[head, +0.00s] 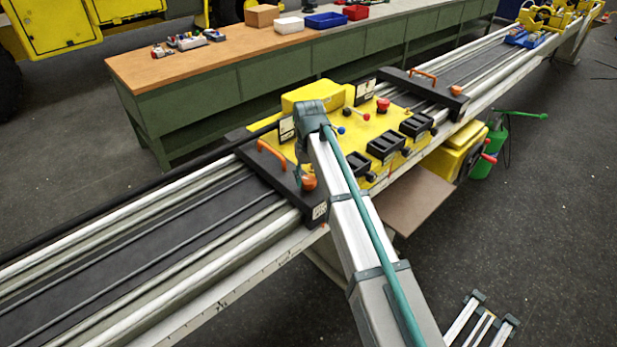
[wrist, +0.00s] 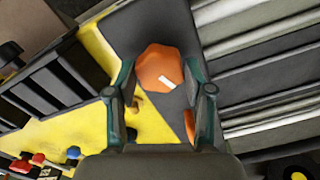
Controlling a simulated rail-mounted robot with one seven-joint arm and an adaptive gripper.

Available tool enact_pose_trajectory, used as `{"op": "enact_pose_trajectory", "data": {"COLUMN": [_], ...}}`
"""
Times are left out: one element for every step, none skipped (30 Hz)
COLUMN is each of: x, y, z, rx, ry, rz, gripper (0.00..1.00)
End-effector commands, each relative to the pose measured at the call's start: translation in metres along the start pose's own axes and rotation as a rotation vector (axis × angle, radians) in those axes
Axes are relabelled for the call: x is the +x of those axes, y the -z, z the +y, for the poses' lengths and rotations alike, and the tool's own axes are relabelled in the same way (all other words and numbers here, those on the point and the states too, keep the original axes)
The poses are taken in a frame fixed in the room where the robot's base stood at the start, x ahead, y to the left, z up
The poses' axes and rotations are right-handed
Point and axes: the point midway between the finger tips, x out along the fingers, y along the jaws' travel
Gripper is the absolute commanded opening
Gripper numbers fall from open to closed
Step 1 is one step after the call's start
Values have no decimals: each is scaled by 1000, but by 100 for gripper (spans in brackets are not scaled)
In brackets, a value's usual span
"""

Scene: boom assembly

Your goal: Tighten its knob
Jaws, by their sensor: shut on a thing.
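An orange faceted knob (wrist: 158,68) with a white mark sits on the end of a dark crossbar (wrist: 140,25) in the wrist view. My gripper (wrist: 161,72) has one finger on each side of it and is shut on it. In the head view the knob (head: 309,183) is at the front end of the near crossbar (head: 262,165), partly hidden by my gripper (head: 303,180). An orange handle (head: 272,155) stands on the same crossbar. The yellow panel (head: 370,128) lies against this crossbar.
The panel carries black slotted blocks (head: 386,145), a red button (head: 383,104) and small levers. A second crossbar (head: 425,88) with its own orange knob (head: 456,90) lies beyond it. Long rails run on both sides. A green workbench (head: 200,105) stands behind.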

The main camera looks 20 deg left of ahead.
Motion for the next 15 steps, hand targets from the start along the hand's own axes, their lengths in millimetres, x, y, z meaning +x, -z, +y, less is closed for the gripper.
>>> {"op": "enact_pose_trajectory", "data": {"x": [0, 0, 0, 0, 0, 0, 0, 0, 0, 0, 0, 0, 0, 0, 0], "y": [-1, -1, -1, -1, -1, -1, -1, -1, -1, -1, -1, -1, -1, -1, -1], "z": [0, 0, 0, 0, 0, 0, 0, 0, 0, 0, 0, 0, 0, 0, 0], "rx": [43, 70, 104, 129, 153, 184, 206, 227, 253, 272, 289, 309, 325, 337, 354], "ry": [0, 0, 0, 0, 0, 0, 0, 0, 0, 0, 0, 0, 0, 0, 0], "rz": [-1, -1, -1, -1, -1, -1, -1, -1, -1, -1, -1, -1, -1, -1, -2], "gripper": [17, 17, 17, 17, 17, 17, 17, 17, 17, 17, 17, 17, 17, 17, 17]}}
